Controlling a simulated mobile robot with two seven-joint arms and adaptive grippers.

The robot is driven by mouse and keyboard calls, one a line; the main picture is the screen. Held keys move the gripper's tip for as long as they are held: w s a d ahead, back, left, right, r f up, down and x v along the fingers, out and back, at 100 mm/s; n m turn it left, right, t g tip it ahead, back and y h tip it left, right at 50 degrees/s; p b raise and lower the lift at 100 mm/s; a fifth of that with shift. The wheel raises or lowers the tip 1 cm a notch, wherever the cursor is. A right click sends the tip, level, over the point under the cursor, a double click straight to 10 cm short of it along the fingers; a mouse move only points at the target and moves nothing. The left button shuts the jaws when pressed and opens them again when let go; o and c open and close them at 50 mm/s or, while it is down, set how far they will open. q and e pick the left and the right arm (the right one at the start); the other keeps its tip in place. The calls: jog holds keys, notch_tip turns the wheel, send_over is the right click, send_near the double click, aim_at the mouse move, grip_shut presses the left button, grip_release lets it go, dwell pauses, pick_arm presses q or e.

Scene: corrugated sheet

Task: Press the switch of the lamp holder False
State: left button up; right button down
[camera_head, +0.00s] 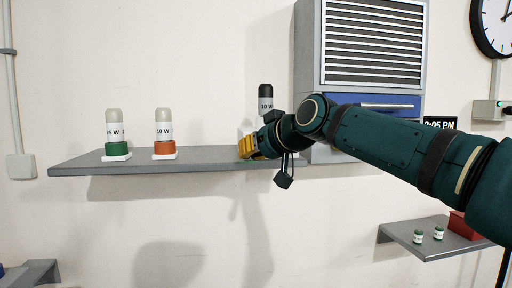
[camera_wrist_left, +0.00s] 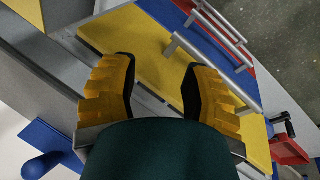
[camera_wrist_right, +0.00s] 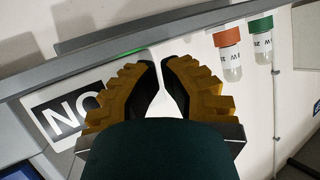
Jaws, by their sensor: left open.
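A grey wall shelf (camera_head: 200,160) carries a lamp with a green holder (camera_head: 117,150) and a lamp with an orange holder (camera_head: 164,147), each on a white base. A third lamp, with a black top (camera_head: 265,91) and a "10 W" label, stands further right; my right gripper hides its lower part. My right gripper (camera_head: 248,147) is at the shelf's front edge before it. In the right wrist view its fingertips (camera_wrist_right: 159,62) are close together with a narrow pale gap; contact is unclear. My left gripper (camera_wrist_left: 160,65) is open and empty, over a yellow surface.
A grey cabinet with louvres (camera_head: 373,45) and a blue front (camera_head: 375,104) stands right of the black-topped lamp. A lower shelf (camera_head: 430,240) at right holds two small green-and-white items and a red box (camera_head: 463,227). A metal handle (camera_wrist_left: 215,70) lies near my left gripper.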

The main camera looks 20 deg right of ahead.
dwell(0.3)
jog(key=shift+s+a, duration=0.2)
jog(key=shift+s, duration=0.5)
jog(key=shift+s, duration=0.1)
jog(key=shift+s+a+b, duration=0.25)
jog(key=shift+s+b, duration=0.1)
jog(key=shift+s, duration=0.6)
jog(key=shift+s+a+b, duration=0.25)
jog(key=shift+s+b, duration=0.1)
jog(key=shift+s, duration=0.55)
jog(key=shift+s+a+b, duration=0.25)
jog(key=shift+s+b, duration=0.1)
jog(key=shift+s, duration=0.6)
